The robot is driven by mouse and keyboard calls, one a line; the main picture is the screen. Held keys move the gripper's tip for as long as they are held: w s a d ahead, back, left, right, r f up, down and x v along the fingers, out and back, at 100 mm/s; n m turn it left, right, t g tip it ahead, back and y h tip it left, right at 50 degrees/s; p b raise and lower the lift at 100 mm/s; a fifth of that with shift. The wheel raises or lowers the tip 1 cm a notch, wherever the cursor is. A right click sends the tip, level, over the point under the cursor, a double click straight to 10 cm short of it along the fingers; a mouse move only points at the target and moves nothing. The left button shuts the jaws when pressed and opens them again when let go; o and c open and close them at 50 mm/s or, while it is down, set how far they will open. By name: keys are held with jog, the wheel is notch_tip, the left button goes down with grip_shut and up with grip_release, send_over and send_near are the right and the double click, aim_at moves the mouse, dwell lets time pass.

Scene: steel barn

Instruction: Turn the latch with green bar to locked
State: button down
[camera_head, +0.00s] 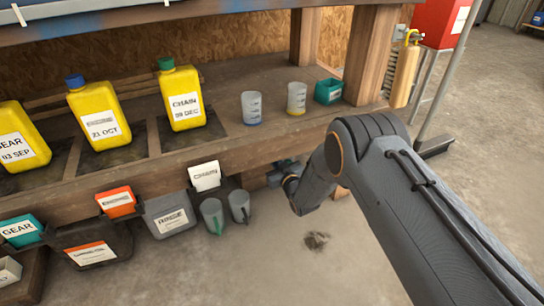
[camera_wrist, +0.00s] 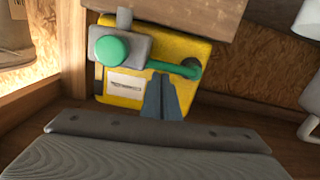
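In the wrist view, the latch is a yellow plate (camera_wrist: 193,50) fixed near a wooden beam, with a grey body (camera_wrist: 135,48) on it. A round green knob (camera_wrist: 112,49) sits on the grey body, and a green bar (camera_wrist: 180,68) runs right from it, roughly level, to a curved end. A white label on the plate is too small to read. My gripper (camera_wrist: 163,76) has its narrow dark fingertips together just below the bar's middle; whether they touch it I cannot tell.
In the head view, yellow jugs (camera_head: 182,98) stand on a wooden bench (camera_head: 240,150) with measuring cups (camera_head: 296,97) and a teal bin (camera_head: 328,91). Grey bins (camera_head: 170,214) and jugs hang along its front edge. Concrete floor (camera_head: 330,265) is open at right.

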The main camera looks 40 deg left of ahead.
jog(key=shift+d+f, duration=0.1)
notch_tip(320, 180, up, 5)
jog(key=p, duration=0.4)
jog(key=p+v, duration=0.3)
jog(key=v, duration=0.7)
jog(key=shift+d+f+p, duration=0.35)
jog(key=shift+f, duration=0.1)
jog(key=shift+s, duration=0.15)
